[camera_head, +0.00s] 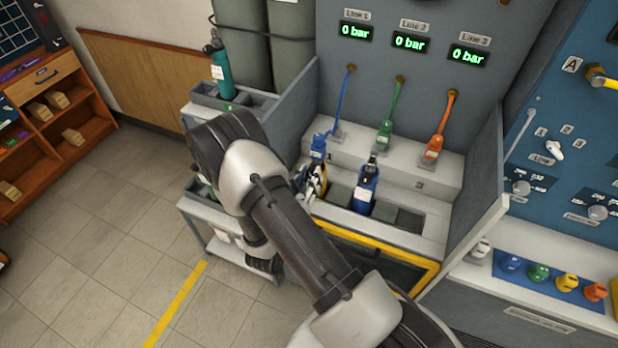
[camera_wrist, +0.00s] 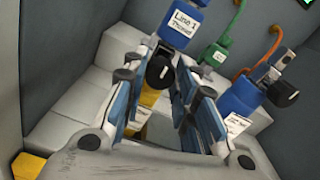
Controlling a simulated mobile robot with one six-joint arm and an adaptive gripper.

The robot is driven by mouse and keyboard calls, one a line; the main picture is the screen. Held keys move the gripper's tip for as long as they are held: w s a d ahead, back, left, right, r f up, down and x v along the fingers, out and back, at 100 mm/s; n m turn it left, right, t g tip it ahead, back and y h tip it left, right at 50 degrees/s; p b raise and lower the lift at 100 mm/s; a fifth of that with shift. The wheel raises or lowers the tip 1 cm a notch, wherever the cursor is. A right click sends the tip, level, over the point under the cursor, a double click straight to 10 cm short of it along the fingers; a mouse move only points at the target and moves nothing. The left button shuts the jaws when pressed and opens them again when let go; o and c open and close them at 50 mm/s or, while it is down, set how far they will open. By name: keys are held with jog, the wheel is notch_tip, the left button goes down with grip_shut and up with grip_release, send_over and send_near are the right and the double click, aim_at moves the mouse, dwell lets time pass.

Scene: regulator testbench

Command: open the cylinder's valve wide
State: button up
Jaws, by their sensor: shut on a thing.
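A yellow cylinder (camera_wrist: 149,97) stands in the left slot of the bench, mostly hidden by my gripper and arm. Its round black valve knob (camera_wrist: 159,72) faces the wrist camera. A blue regulator labelled Line 1 (camera_wrist: 179,20) sits above it and shows in the head view (camera_head: 318,145). My gripper (camera_wrist: 168,85) has its blue-padded fingers on either side of the knob and is shut on it. In the head view my gripper (camera_head: 309,183) is at the bench's left slot. I cannot tell how far the valve is turned.
A blue cylinder (camera_head: 366,190) with its own black knob (camera_wrist: 286,94) stands close on the right. Green (camera_head: 385,133) and orange (camera_head: 434,146) connectors rest on the ledge behind. The three line displays (camera_head: 410,43) read 0 bar. A side wall (camera_head: 487,190) bounds the bench on the right.

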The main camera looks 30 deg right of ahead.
jog(key=n+p, duration=0.5)
jog(key=n, duration=1.8)
jog(key=shift+r, duration=0.1)
jog(key=shift+n, duration=0.4)
jog(key=o, duration=1.1)
jog(key=v, duration=1.2)
jog(key=shift+s, duration=0.1)
